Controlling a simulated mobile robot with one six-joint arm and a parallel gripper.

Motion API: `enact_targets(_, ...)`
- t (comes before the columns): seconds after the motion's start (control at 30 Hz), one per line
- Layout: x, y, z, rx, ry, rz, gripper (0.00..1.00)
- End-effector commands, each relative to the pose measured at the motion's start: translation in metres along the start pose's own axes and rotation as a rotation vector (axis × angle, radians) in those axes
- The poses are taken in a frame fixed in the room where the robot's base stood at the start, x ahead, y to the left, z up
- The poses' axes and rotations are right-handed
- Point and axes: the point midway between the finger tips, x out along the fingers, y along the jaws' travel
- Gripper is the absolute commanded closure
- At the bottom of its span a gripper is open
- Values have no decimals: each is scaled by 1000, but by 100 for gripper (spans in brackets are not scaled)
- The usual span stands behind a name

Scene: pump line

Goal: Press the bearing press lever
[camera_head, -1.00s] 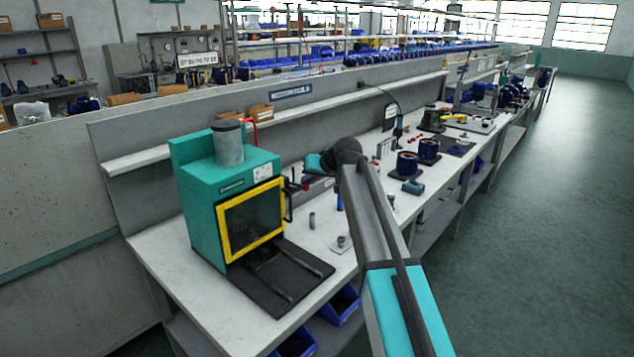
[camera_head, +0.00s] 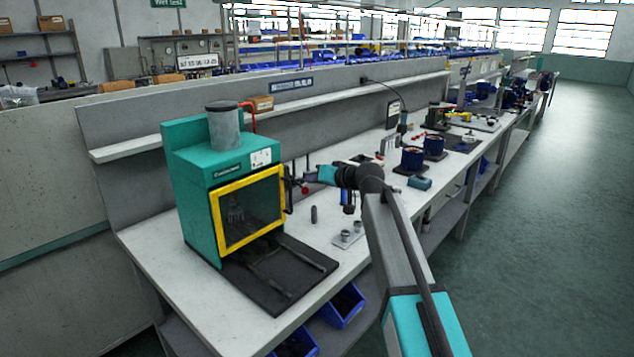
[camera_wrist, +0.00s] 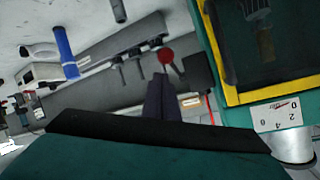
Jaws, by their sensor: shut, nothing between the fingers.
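The teal press cabinet (camera_head: 190,190) stands on the bench, with a yellow-framed window (camera_head: 250,212) on its front. A lever with a red ball knob (camera_head: 304,190) shows at the cabinet's right side; the knob is clear in the wrist view (camera_wrist: 165,56). My gripper (camera_head: 307,179) is beside the knob, right of the cabinet. In the wrist view my dark fingers (camera_wrist: 164,78) are together and empty, their tips just below the knob in the picture. I cannot tell whether they touch it. The lever's shaft is partly hidden.
A black tray (camera_head: 285,285) juts out in front of the cabinet. A dark cylinder (camera_head: 314,214) and a plate with small rings (camera_head: 348,238) lie on the bench. Blue motors (camera_head: 411,160) stand farther right. A shelf (camera_head: 350,95) runs behind. Floor at right is clear.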

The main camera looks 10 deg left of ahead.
Motion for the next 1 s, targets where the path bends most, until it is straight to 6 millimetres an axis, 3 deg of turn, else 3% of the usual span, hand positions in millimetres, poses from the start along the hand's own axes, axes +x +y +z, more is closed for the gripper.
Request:
enact_targets(0.4, 3, -16, -4, -5, -7, -12, 100)
enact_targets(1.0, 0, -21, -9, -6, -8, -13, 100)
